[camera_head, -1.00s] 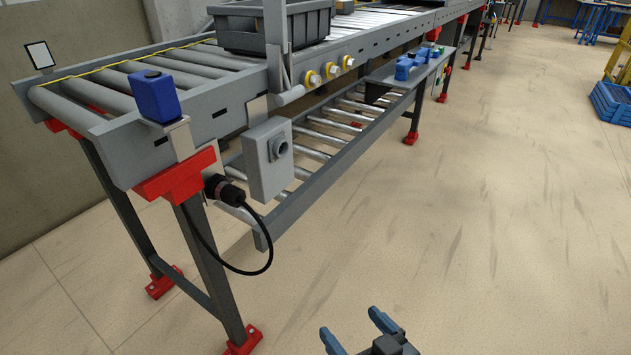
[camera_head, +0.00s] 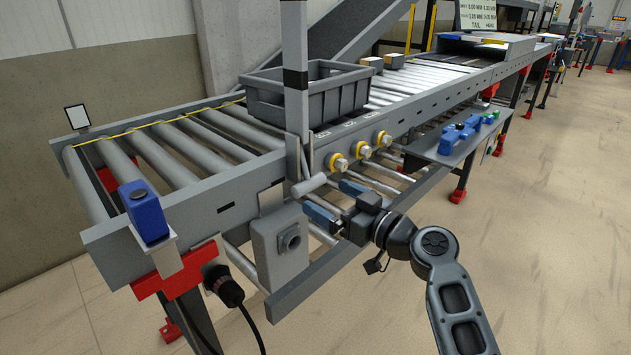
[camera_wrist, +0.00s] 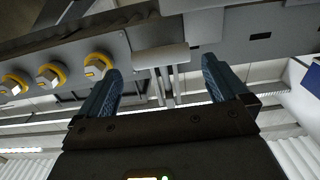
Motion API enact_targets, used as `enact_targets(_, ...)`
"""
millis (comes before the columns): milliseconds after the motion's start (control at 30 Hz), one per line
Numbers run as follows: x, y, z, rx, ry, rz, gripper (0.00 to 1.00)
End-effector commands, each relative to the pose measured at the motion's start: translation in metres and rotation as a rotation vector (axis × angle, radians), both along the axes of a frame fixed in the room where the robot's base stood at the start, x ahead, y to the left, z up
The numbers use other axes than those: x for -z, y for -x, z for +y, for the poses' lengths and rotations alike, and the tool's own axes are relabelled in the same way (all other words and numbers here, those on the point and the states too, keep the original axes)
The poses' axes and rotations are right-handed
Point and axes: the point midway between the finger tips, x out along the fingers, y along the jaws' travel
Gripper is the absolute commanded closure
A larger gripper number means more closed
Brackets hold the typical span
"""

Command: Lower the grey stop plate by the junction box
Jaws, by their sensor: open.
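The grey stop plate (camera_head: 293,156) stands upright at the conveyor's side, at the near end of the dark grey crate. A light grey cylindrical handle (camera_head: 309,185) sticks out from its foot over the side rail. The grey junction box (camera_head: 280,245) with a round socket hangs below the rail, just under the handle. My gripper (camera_head: 322,193) is open and empty beside the handle, fingers pointing at the conveyor. In the wrist view the handle (camera_wrist: 160,56) lies between the two blue fingertips, apparently a little beyond them; contact cannot be told.
The dark grey crate (camera_head: 315,92) sits on the rollers behind a tall grey post (camera_head: 295,50). Yellow-ringed knobs (camera_head: 363,149) line the rail to the right. A blue device (camera_head: 152,212) is at the near corner. A side shelf (camera_head: 440,150) carries blue tools. Floor at right is clear.

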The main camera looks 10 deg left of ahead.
Motion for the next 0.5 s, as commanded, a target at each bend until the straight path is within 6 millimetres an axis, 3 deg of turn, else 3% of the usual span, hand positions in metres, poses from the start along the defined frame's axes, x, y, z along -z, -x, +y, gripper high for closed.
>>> enact_targets(300, 0.0, -0.03, 0.038, 0.0, 0.001, 0.001, 0.0)
enact_targets(500, 0.001, -0.04, 0.051, 0.001, 0.001, 0.001, 0.0)
